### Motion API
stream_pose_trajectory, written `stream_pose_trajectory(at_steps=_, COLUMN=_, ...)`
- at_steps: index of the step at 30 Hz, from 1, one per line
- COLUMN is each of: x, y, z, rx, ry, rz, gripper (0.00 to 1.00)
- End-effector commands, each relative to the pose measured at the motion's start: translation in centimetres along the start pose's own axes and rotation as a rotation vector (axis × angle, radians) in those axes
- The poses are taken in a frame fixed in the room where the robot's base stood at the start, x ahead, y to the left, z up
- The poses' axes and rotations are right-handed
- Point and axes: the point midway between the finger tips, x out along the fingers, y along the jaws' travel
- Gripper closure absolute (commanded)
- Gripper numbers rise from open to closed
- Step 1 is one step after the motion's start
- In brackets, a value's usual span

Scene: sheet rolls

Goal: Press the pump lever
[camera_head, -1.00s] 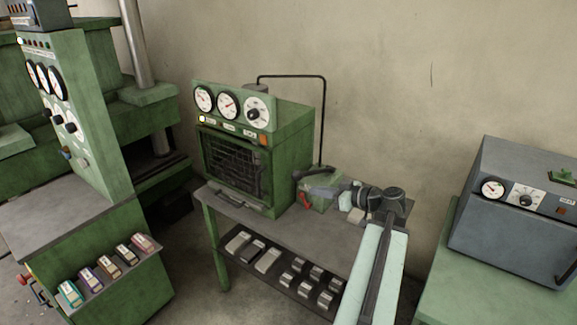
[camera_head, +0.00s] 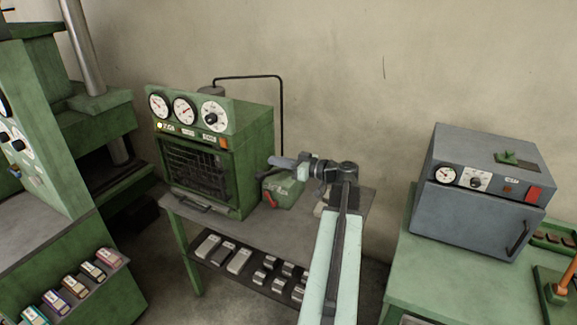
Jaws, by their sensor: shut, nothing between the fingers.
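The pump is a small green box (camera_head: 284,192) with a red part (camera_head: 270,201) on its front left. It stands on the grey table to the right of the green oven. A dark lever (camera_head: 262,175) shows at the pump's upper left; most of it is hidden behind my gripper. My gripper (camera_head: 277,162) is shut and empty, pointing left just above the pump. It overlaps the lever in the picture; I cannot tell whether they touch.
The green oven (camera_head: 205,165) with dials stands left of the pump. A thin dark pipe (camera_head: 282,110) rises behind it. Below the table top is a shelf (camera_head: 222,262) with metal blocks. A grey oven (camera_head: 475,205) stands on a green bench (camera_head: 440,275) at right.

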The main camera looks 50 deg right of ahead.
Motion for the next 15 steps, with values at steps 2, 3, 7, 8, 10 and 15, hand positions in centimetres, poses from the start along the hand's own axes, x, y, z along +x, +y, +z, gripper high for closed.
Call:
stream_pose_trajectory(at_steps=2, x=1.9, y=0.0, z=0.1, rx=0.0, ry=-0.001, rz=-0.003, gripper=1.0)
stream_pose_trajectory(at_steps=3, x=2.7, y=0.0, z=0.1, rx=0.0, ry=-0.001, rz=-0.003, gripper=1.0)
stream_pose_trajectory(at_steps=7, x=3.4, y=0.1, z=2.8, rx=0.0, ry=0.0, rz=0.001, gripper=1.0)
stream_pose_trajectory(at_steps=8, x=3.5, y=0.1, z=3.1, rx=0.0, ry=0.0, rz=0.001, gripper=1.0)
stream_pose_trajectory(at_steps=10, x=3.6, y=0.1, z=3.7, rx=0.0, ry=0.0, rz=0.001, gripper=1.0)
stream_pose_trajectory(at_steps=15, x=3.7, y=0.1, z=4.0, rx=0.0, ry=0.0, rz=0.002, gripper=1.0)
